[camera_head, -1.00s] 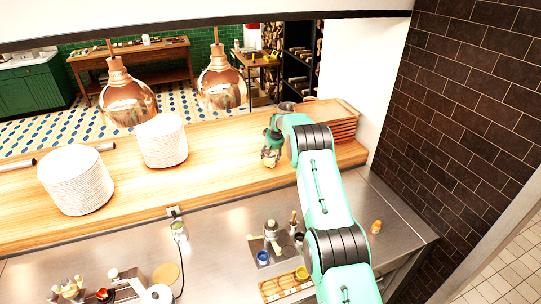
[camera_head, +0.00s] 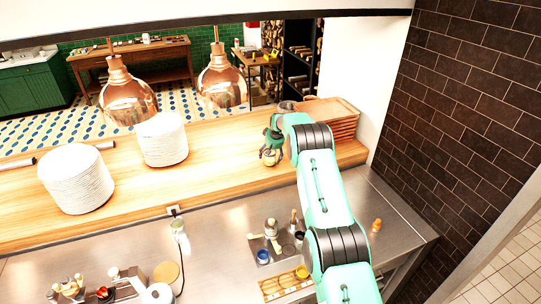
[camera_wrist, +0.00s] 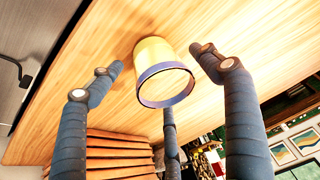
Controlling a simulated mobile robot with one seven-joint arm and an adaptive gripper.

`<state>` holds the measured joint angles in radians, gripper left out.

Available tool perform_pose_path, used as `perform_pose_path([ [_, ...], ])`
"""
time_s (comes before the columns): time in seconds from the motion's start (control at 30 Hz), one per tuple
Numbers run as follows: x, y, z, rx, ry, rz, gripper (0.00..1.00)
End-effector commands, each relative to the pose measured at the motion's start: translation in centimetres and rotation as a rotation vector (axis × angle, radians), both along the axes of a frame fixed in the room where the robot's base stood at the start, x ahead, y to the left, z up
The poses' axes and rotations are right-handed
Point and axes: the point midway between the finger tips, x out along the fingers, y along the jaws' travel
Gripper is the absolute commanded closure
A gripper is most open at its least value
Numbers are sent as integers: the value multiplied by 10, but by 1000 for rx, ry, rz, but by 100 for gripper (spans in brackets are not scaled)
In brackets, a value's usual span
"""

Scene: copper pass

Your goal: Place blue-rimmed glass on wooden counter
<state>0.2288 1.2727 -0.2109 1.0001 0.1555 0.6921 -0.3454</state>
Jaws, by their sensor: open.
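The blue-rimmed glass (camera_wrist: 163,70) has pale yellow sides and shows in the wrist view with its blue rim toward the camera. Its far end appears to rest on the wooden counter (camera_wrist: 110,45). My gripper (camera_wrist: 165,82) is open, with its three fingers spread around the glass and gaps on the left and right. In the head view, my gripper (camera_head: 271,150) is low over the wooden counter (camera_head: 215,160), with the glass (camera_head: 269,158) small and partly hidden among the fingers.
A stack of wooden trays (camera_head: 335,118) stands just right of my gripper. A steel worktop (camera_head: 215,235) with bottles and small pots lies in front. Counter left of my gripper is clear.

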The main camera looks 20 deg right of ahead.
Motion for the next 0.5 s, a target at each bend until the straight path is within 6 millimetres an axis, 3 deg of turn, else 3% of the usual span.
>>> perform_pose_path([
  [0.5,-12,0,31,0,-1,0,22],
])
